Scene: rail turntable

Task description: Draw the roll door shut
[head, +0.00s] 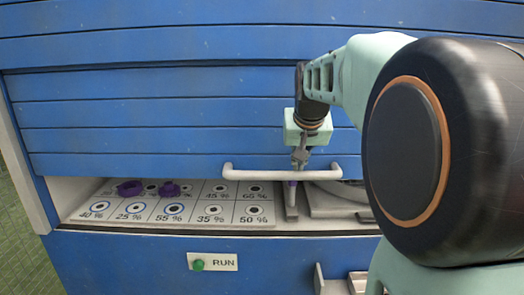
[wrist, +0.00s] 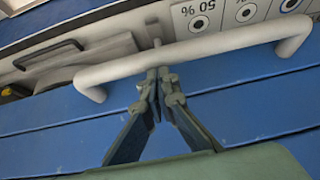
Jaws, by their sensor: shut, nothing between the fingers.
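The blue slatted roll door (head: 150,113) is mostly lowered. An open gap remains between its bottom edge and the sill (head: 150,231). Its white bar handle (head: 250,175) runs across the lower slat and also shows in the wrist view (wrist: 200,52). My gripper (head: 300,163) is shut and empty, pointing down at the handle from above, right of the bar's middle in the head view. In the wrist view its closed fingertips (wrist: 158,75) lie right at the bar; whether they touch it I cannot tell.
Through the gap shows a panel with percent-marked holes (head: 213,209) and two purple pieces (head: 130,188) (head: 170,189). Grey parts (head: 335,200) lie inside at the right. Below the sill are a RUN plate (head: 225,262) and its green button (head: 198,265).

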